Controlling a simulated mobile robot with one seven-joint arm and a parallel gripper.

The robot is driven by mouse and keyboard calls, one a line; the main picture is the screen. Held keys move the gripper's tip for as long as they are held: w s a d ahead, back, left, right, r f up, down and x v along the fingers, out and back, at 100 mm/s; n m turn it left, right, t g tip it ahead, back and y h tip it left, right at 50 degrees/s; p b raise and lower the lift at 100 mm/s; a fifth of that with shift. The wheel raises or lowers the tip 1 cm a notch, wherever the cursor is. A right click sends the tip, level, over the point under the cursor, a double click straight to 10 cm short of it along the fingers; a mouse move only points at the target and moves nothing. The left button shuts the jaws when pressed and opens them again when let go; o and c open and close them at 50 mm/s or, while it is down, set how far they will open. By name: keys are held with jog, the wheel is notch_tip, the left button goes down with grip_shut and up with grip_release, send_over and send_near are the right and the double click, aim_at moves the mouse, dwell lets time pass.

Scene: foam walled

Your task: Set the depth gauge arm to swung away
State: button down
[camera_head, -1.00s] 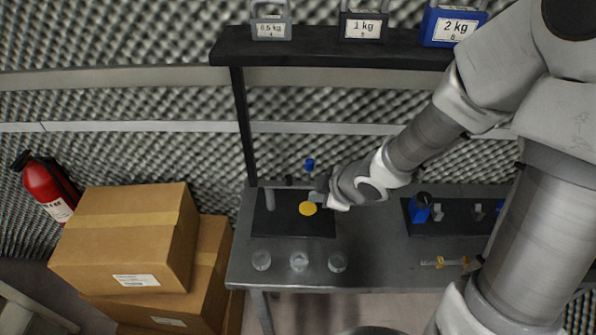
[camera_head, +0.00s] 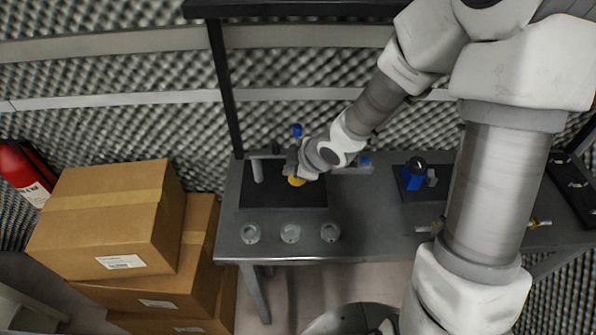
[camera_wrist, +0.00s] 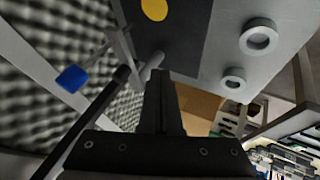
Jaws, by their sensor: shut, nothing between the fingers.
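A black base plate (camera_head: 250,196) lies on the grey bench with an upright grey post (camera_head: 257,171) and a yellow disc (camera_head: 296,182). A blue knob (camera_head: 297,130) shows behind my gripper (camera_head: 294,166). In the wrist view the blue knob (camera_wrist: 72,78) sits at the end of a thin grey bar (camera_wrist: 98,53), apparently the depth gauge arm; its pivot is unclear. The yellow disc (camera_wrist: 154,9) shows at the top edge. My gripper (camera_wrist: 160,78) is shut and empty, beside the grey post's end; contact cannot be told.
Several round clear or grey rings, one of them a ring (camera_head: 290,233), stand along the bench front. A blue block (camera_head: 413,176) on another black plate is to the right. Stacked cardboard boxes (camera_head: 105,225) stand left of the bench. A foam wall is close behind.

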aim_at(276, 150)
jog(key=shift+w+a+f+p, duration=0.1)
jog(key=shift+w+f+p, duration=0.1)
jog(key=shift+w, duration=0.6)
jog(key=shift+w+a+f+p, duration=0.1)
jog(key=shift+w+f+p, duration=0.1)
jog(key=shift+w, duration=0.6)
jog(key=shift+w+a+f+p, duration=0.1)
jog(key=shift+w+f+p, duration=0.1)
jog(key=shift+w, duration=0.6)
